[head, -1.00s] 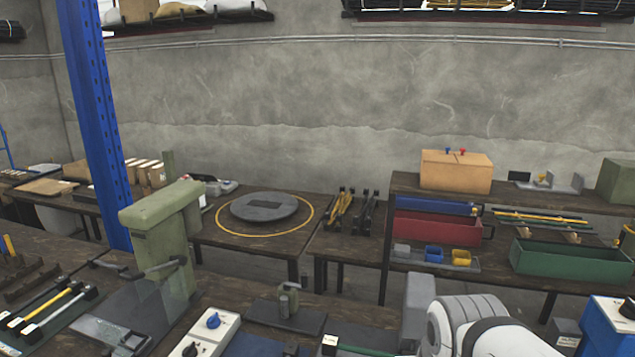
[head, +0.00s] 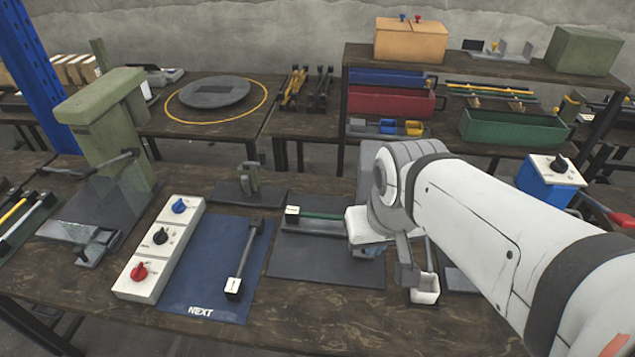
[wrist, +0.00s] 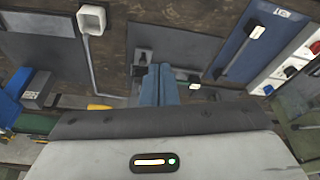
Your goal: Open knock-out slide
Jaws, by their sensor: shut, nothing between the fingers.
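A dark slide unit with a green bar (head: 325,216) and a white block (head: 292,213) at its left end lies on the bench, left of my wrist in the head view. I take this as the knock-out slide, though no readable label confirms it. The white block also shows in the wrist view (wrist: 194,86). My gripper (wrist: 158,72) is shut and empty, its blue fingers over the dark plate close to the bar. Touch cannot be told. In the head view my arm hides the right end of the slide.
A blue mat (head: 211,262) with a dark white-ended lever (head: 243,258) and a white knob panel (head: 160,245) lie to the left. A green press (head: 108,135) stands beyond. A white cup-like part (head: 425,289) is close right of my wrist.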

